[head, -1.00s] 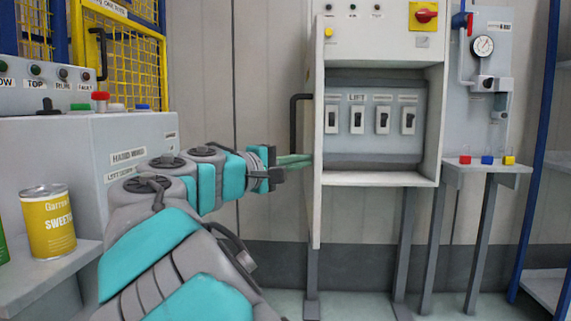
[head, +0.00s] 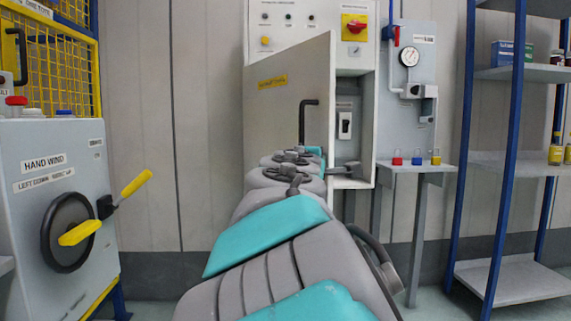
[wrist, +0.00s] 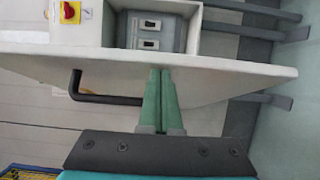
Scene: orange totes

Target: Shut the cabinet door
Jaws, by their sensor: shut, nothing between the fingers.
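The cabinet door (head: 285,105) is a pale panel with a black handle (head: 308,118) and stands partly open across the front of the white cabinet (head: 368,110). A gap on its right still shows a switch (head: 345,125) inside. In the wrist view the door (wrist: 225,75) spans the picture, its handle (wrist: 105,97) left of the fingers. My gripper (wrist: 160,75) is shut and empty, its green fingertips at the door's outer face near the free edge; they look to be touching it. In the head view my arm hides the door's lower part and the fingers.
A grey box with a hand wheel (head: 70,232) and yellow lever stands at the left. Right of the cabinet are a gauge panel (head: 412,75) and a small shelf (head: 415,168) with coloured blocks. Blue-framed shelving (head: 515,165) stands at the far right.

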